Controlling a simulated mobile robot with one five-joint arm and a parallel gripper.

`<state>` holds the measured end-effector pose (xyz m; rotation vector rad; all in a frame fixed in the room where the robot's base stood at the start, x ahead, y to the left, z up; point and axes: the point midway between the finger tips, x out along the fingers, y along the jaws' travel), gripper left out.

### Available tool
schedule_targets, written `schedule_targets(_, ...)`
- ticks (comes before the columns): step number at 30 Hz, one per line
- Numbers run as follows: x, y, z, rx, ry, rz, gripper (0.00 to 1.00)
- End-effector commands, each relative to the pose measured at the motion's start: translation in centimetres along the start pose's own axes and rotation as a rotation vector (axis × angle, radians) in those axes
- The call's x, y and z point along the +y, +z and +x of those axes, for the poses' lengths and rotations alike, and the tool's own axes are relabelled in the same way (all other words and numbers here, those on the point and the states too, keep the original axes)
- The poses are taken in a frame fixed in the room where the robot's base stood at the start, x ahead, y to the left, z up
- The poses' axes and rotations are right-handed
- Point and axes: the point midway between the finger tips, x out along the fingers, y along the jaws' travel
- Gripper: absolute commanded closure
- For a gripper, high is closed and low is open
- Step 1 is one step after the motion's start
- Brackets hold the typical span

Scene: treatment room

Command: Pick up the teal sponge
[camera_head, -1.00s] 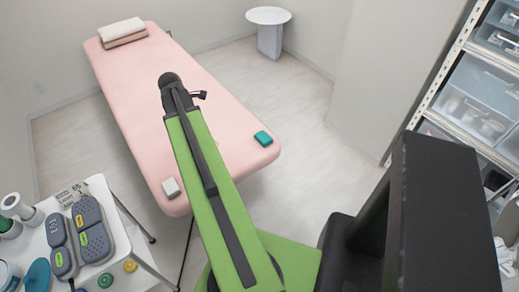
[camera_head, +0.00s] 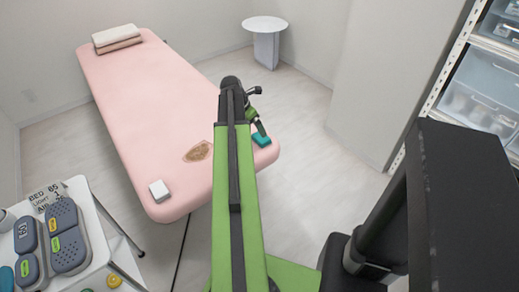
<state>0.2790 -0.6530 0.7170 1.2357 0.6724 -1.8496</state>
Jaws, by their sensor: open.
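The teal sponge (camera_head: 262,141) lies near the right front corner of the pink treatment bed (camera_head: 135,95). My gripper (camera_head: 259,130) is open and reaches down at the sponge, with its visible finger over the sponge's upper edge. I cannot tell whether it touches the sponge. Part of the sponge's top is hidden by the finger, and the far side of the gripper is hidden by my arm.
A white block (camera_head: 159,190) lies at the bed's near left corner. A brown stain (camera_head: 197,152) marks the bed beside my arm. Folded towels (camera_head: 116,38) lie at the far end. A cart with grey devices (camera_head: 67,235) stands at lower left; a round white table (camera_head: 265,25) stands behind.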

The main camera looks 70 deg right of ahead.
Motion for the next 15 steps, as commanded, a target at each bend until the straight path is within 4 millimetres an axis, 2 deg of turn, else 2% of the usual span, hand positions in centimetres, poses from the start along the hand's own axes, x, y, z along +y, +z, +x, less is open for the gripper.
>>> schedule_targets(1, 0.1, -0.4, 2.2, 0.000, 0.000, 0.001, 0.00)
schedule_targets(3, 0.0, -0.3, 3.2, 0.000, 0.000, 0.002, 0.00)
schedule_targets(10, 0.0, -0.1, 3.4, 0.001, 0.000, 0.001, 0.00)
schedule_targets(15, 0.0, -0.4, 5.9, 0.001, 0.000, 0.000, 0.00)
